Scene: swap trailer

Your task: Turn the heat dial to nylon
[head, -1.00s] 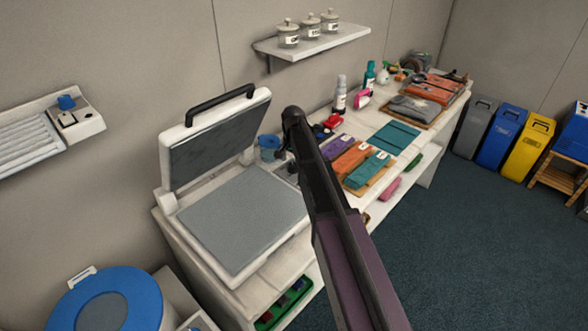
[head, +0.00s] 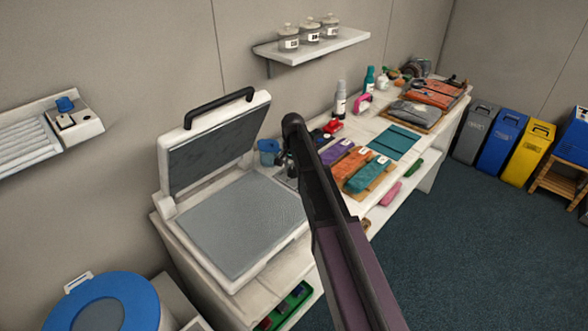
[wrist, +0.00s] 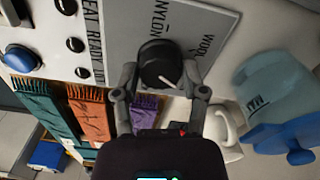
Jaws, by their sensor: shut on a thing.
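The black heat dial (wrist: 158,63) sits on a grey panel (wrist: 120,35) in the wrist view. A white pointer line on its face slants toward the lower right of the picture. The label NYLON (wrist: 164,17) is printed above the dial and WOOL (wrist: 205,47) to its right. My gripper (wrist: 159,78) has one finger on each side of the dial and is shut on it. In the head view my arm hides the dial, beside the open heat press (head: 240,220).
Folded cloths (head: 362,172) lie to the right on the bench. A shelf with jars (head: 318,50) hangs above.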

